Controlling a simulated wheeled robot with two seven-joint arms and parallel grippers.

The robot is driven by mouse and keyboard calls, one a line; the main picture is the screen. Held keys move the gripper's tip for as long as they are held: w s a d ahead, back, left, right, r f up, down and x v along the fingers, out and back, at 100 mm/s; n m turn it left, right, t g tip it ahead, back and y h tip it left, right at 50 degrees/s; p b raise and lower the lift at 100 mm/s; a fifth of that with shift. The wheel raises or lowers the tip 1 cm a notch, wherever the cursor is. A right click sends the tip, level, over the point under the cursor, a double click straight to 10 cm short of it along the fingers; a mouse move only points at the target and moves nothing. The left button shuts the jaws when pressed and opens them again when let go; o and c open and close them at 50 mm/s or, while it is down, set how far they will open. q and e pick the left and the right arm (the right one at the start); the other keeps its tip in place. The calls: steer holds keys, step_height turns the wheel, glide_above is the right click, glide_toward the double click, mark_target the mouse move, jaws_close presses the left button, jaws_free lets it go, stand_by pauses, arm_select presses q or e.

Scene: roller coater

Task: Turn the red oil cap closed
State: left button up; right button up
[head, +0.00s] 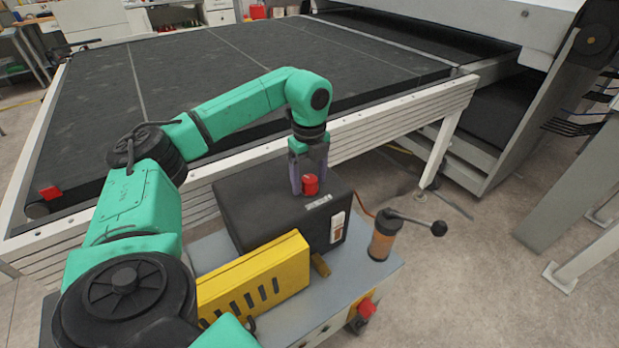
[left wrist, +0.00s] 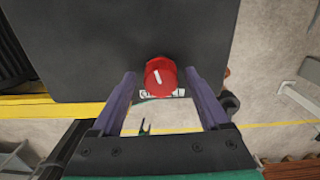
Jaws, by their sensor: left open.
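The red oil cap (head: 310,184) sits on top of a black box (head: 245,208) on the cart. In the left wrist view the cap (left wrist: 161,77) shows a white line on its top, tilted slightly off the picture's vertical. My left gripper (head: 308,186) points down at the cap from above. Its purple fingers (left wrist: 160,80) are open, one on each side of the cap, with visible gaps between fingers and cap. My right gripper is not in view.
A yellow slotted part (head: 255,277) lies in front of the black box on the grey cart (head: 372,278). An orange-brown cylinder with a black-knobbed lever (head: 382,240) stands to the right. A large dark conveyor bed (head: 200,75) with a pale rail lies behind.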

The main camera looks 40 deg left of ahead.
arm_select(q)
steer(key=shift+f, duration=0.1)
steer(key=shift+c, duration=0.3)
steer(key=c, duration=1)
jaws_close()
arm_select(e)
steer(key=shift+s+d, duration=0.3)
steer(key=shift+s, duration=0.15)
